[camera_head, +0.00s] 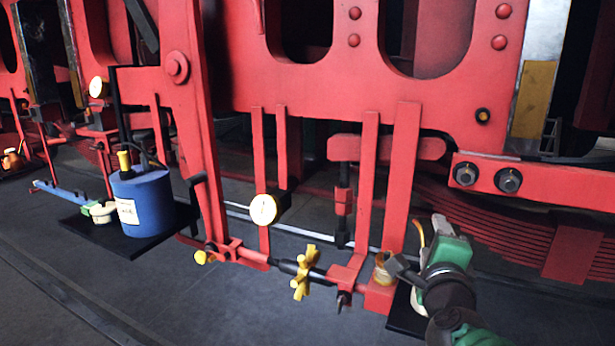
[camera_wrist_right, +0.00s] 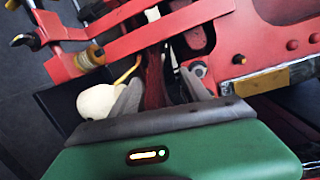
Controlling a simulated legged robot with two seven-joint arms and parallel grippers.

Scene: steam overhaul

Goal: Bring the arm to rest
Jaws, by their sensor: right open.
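My right arm comes in from the lower right in the head view. Its green and dark gripper (camera_head: 412,262) hangs in front of the red frame, just right of the brass-coloured cup (camera_head: 382,270). In the right wrist view the two grey fingers of the gripper (camera_wrist_right: 160,88) stand apart, with no object held between them. A white rounded thing (camera_wrist_right: 97,101) with a thin yellow curved piece shows just left of the left finger; I cannot tell whether they touch. My left gripper is not in view.
Red frame bars (camera_head: 403,175) rise close behind the gripper. A black tray (camera_head: 403,318) lies below it. A blue can (camera_head: 144,202) stands on another black tray further left. The front floor is clear.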

